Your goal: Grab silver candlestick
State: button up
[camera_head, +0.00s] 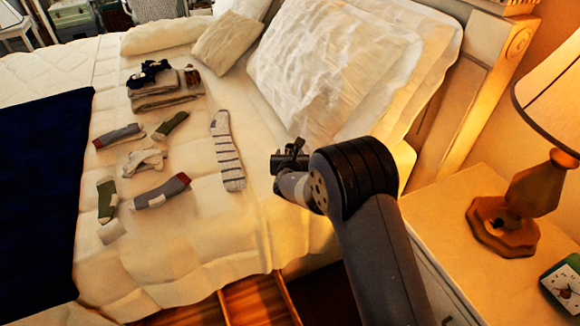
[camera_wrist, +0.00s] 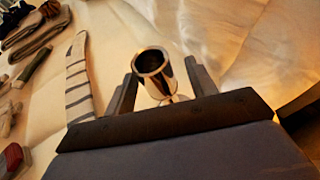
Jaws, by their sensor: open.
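The silver candlestick (camera_wrist: 152,66) shows in the wrist view as a shiny cup-shaped top with a dark opening, narrowing to a stem below. It is between the two fingers of my gripper (camera_wrist: 161,80), which are apart on either side of it. Whether either finger touches it, I cannot tell. Its lower part is hidden behind the gripper body. In the head view my gripper (camera_head: 290,158) is over the bed near the large pillow; the candlestick cannot be made out clearly there.
A striped sock (camera_head: 227,150) lies on the bed (camera_head: 185,235) left of my gripper. Several other socks and folded clothes lie farther left. The large white pillow (camera_head: 330,70) is behind. A nightstand (camera_head: 450,215) with a lamp (camera_head: 510,210) and clock (camera_head: 567,286) stands at right.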

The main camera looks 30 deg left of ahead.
jog(key=shift+w+f, duration=0.1)
jog(key=shift+w, duration=0.05)
jog(key=shift+c, duration=0.3)
grip_shut()
dwell(0.3)
